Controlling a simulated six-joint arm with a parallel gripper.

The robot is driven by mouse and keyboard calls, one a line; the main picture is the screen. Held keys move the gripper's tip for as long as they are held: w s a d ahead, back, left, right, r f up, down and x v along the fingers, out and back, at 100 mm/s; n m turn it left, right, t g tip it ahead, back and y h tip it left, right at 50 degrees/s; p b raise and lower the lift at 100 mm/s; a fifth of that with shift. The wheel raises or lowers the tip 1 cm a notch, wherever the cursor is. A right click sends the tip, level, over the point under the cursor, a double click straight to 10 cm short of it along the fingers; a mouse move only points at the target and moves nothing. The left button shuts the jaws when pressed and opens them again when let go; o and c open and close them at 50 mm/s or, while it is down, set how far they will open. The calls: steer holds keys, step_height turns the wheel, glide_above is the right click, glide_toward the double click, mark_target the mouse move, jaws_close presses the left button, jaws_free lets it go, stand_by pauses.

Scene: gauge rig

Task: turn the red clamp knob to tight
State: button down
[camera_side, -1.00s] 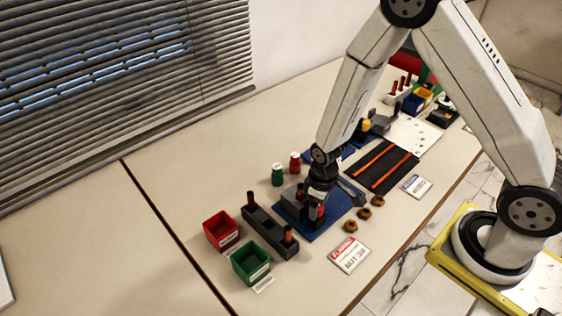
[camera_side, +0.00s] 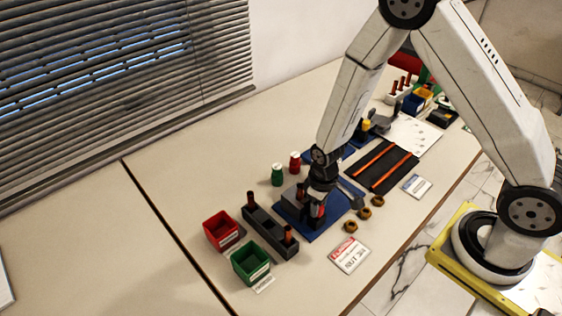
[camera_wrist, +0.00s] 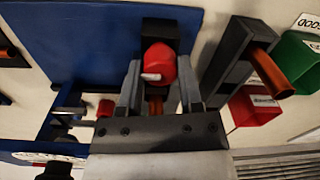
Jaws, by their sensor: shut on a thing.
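The red clamp knob (camera_wrist: 160,64) has a white mark on its face and sits on a dark block over a blue plate (camera_wrist: 95,30). In the wrist view it lies between the two fingers of my gripper (camera_wrist: 158,88), which is shut on it. In the side view my gripper (camera_side: 317,205) points down at the blue plate (camera_side: 335,225), with the knob mostly hidden by the fingers. I cannot read any tight marking by the knob.
A dark rack with orange pegs (camera_side: 268,235), a red bin (camera_side: 220,231) and a green bin (camera_side: 250,263) stand left of the plate. Green and red bottles (camera_side: 277,175) stand behind. Several brass nuts (camera_side: 351,227) and a printed card (camera_side: 349,255) lie in front.

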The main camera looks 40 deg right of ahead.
steer(key=shift+m, duration=0.5)
steer(key=shift+c, duration=1.3)
jaws_free()
steer(key=shift+r, duration=0.2)
steer(key=shift+d+r, duration=0.1)
steer(key=shift+r, duration=3.6)
